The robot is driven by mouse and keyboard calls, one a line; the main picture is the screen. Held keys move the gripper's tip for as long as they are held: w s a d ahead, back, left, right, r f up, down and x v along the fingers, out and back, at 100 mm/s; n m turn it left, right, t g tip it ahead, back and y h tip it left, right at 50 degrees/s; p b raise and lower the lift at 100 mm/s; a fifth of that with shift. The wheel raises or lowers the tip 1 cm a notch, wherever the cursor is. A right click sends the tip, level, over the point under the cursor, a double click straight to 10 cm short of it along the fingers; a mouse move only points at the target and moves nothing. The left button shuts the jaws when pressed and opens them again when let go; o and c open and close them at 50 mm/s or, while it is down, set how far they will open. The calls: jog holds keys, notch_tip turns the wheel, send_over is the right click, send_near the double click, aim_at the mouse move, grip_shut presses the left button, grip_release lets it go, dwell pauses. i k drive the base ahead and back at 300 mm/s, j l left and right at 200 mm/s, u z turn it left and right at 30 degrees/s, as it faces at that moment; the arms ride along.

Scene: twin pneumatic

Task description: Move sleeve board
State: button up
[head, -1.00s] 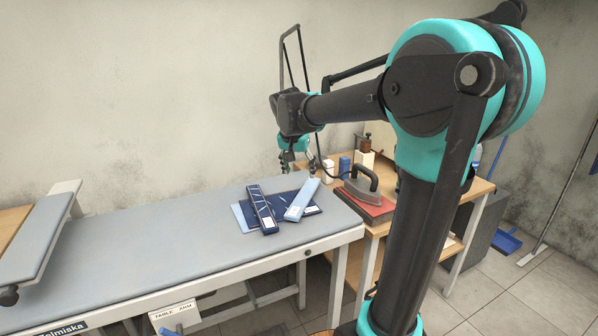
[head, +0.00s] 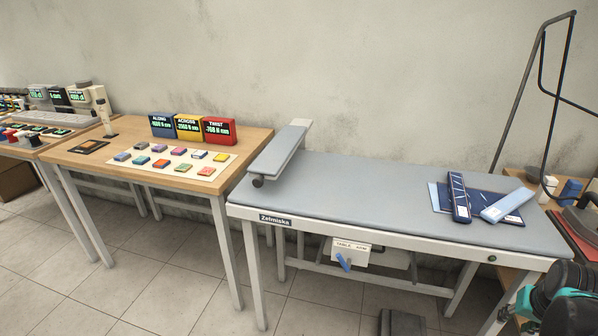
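The sleeve board (head: 278,150) is a narrow grey padded board with a pale far end. It lies at the left end of the grey padded ironing table (head: 370,200), with a dark round knob at its near end. How it joins the table is hidden. Black and teal parts of my arm show in the bottom right corner, well away from the board. My gripper's fingers are not in this view.
Folded blue fabric pieces (head: 459,196) lie at the table's right end. A wooden table (head: 85,160) on the left bears coloured blocks and three displays (head: 188,127). A foot pedal (head: 401,323) stands on the floor.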

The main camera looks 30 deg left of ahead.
aim_at(269, 164)
jog(key=i+u, duration=0.15)
jog(key=u, duration=0.35)
jog(key=i+u, duration=0.15)
jog(key=u, duration=0.35)
jog(key=k+l, duration=0.05)
